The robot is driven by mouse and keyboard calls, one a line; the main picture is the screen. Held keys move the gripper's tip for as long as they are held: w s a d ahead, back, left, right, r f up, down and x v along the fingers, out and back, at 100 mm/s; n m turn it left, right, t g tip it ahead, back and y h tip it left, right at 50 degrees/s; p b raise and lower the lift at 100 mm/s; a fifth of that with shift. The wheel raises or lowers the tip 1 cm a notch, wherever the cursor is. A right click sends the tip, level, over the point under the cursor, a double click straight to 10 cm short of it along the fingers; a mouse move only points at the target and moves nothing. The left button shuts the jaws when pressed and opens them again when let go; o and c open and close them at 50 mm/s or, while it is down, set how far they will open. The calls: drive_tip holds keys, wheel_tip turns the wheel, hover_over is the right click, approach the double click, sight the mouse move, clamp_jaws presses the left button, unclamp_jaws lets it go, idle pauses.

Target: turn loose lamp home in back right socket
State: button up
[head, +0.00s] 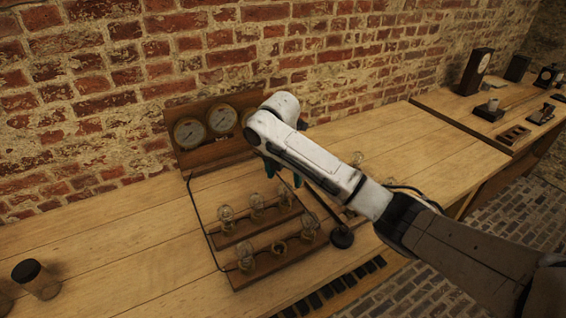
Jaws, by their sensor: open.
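The wooden lamp board (238,281) lies on the bench with two rows of small clear bulbs. The back right lamp (285,198) stands at the right end of the back row, and its socket is too small to see clearly. I cannot tell whether it sits straight or how deep. My gripper (284,180) points down just behind and above this lamp, its dark teal fingers partly hidden by the white wrist. It is open and holds nothing that I can see. Whether the fingers touch the lamp is unclear.
Other lamps (226,217) (256,205) stand left in the back row. The front row has lamps at both ends (245,258) (310,225) and a brass ring (278,247) between. A gauge panel (205,152) stands behind. A dark round knob (342,237) is at right. The bench's left is mostly clear.

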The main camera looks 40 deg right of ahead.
sight(285, 183)
drive_tip(key=shift+d+f, duration=0.2)
drive_tip(key=shift+f, duration=1.65)
drive_tip(key=c, duration=1.3)
drive_tip(key=shift+o, duration=0.2)
drive_tip(key=shift+r+m+p, duration=0.15)
drive_tip(key=shift+m+p, duration=1.45)
drive_tip(key=shift+m, duration=0.5)
drive_tip(key=shift+m+g+p, duration=0.4)
drive_tip(key=shift+m+p, duration=0.05)
drive_tip(key=shift+m, duration=0.65)
drive_tip(key=shift+m+p, duration=0.7)
drive_tip(key=shift+m, duration=0.5)
drive_tip(key=m+p, duration=0.1)
drive_tip(key=m, duration=0.3)
drive_tip(key=shift+g, duration=0.3)
